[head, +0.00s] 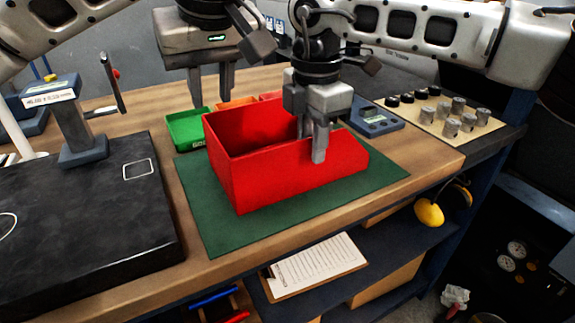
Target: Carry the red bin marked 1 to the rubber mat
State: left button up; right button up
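The red bin (285,185) stands upright on the green rubber mat (215,238) and appears to rest flat on it. No number shows on the sides in view. My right gripper (310,146) is at the bin's near long wall, with one finger outside and the other inside, partly hidden by the rim. Whether the fingers press on the wall is not clear. My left gripper (211,95) is open and empty, its fingers apart, above and behind the bin's far left corner.
A green tray (184,131) and orange containers stand behind the bin. A blue-grey device (374,122) and a board with several metal parts (420,120) are to the right. A black slab (90,225) with a gauge stand (80,135) fills the left. Mat is bare in front.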

notch_tip(320, 180, up, 11)
dwell(0.3)
jog(key=shift+f, duration=0.1)
